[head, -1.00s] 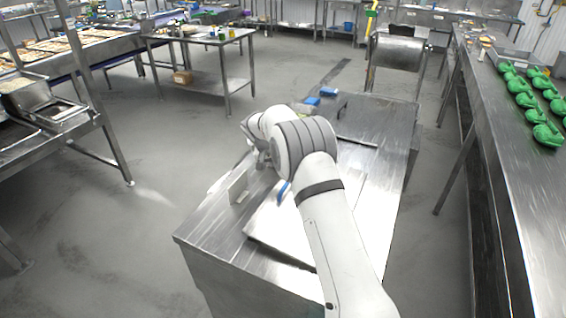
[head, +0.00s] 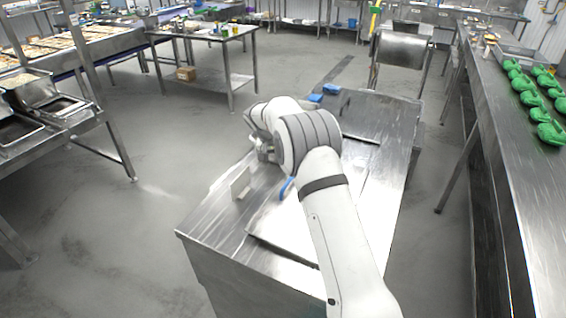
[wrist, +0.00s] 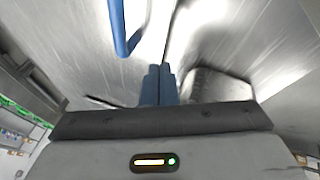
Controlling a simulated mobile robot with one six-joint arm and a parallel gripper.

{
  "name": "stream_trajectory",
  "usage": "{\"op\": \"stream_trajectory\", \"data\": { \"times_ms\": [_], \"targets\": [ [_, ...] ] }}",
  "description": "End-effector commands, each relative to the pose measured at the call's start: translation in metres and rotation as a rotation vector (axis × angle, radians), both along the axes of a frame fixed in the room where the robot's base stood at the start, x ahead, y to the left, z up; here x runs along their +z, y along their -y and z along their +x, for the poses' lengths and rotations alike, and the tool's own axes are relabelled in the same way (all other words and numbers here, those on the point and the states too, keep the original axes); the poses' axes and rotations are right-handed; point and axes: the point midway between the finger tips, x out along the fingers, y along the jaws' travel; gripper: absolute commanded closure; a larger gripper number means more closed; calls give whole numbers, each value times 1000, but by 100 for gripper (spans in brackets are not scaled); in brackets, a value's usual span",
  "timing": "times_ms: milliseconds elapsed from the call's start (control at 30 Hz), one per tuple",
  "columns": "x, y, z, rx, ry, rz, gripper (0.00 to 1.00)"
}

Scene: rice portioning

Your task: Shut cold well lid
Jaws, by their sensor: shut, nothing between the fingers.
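A flat steel lid panel (head: 282,232) lies on top of the steel cabinet, its front edge showing a dark gap beneath. A blue handle (head: 286,188) stands on it beside my arm; a blue bar, apparently this handle, shows in the wrist view (wrist: 122,28). My gripper (wrist: 159,72) is shut and empty, its two blue fingers together over the steel top, to the right of the blue bar and apart from it. A dark rounded recess or plate (wrist: 218,84) lies right of the fingers. My arm hides the gripper in the head view; how far the lid is open is unclear.
A small upright plate (head: 240,183) stands near the cabinet's left edge. Blue items (head: 330,89) lie at its far end. A long steel counter (head: 505,130) with green items (head: 528,98) runs along the right. Floor is free on the left.

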Motion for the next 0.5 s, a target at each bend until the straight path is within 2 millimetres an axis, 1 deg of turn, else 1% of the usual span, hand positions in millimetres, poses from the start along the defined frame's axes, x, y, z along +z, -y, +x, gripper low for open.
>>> {"op": "stream_trajectory", "data": {
  "times_ms": [33,67,200,300,400,500],
  "targets": [
    [12,-3,1,2,3,1,100],
    [11,-12,1,3,2,1,100],
    [26,-43,3,4,3,1,100],
    [36,-61,4,3,2,1,100],
    [45,-74,5,2,2,0,100],
    [50,-81,5,0,1,0,100]
  ]
}}
